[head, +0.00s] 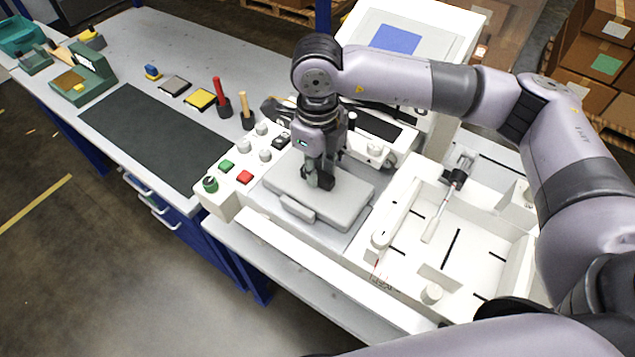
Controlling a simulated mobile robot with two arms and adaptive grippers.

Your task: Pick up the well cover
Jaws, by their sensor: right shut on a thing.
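The well cover looks to be the grey rounded slab (300,197) with a small front tab, lying over the front left part of the white pen plotter (222,203). My right gripper (320,181) points down at the top of the cover, near its middle. Its fingers are shut on the cover, at a part they hide. The cover looks level and seated on the machine; I cannot tell any gap under it. My left gripper is not in view.
Green and red buttons and several knobs (243,177) sit left of the cover. A red-handled tool (221,97) and a wooden-handled one (246,108) stand behind. A dark mat (130,135) lies on the bench. The white tray (455,250) with a pen carriage is at the right.

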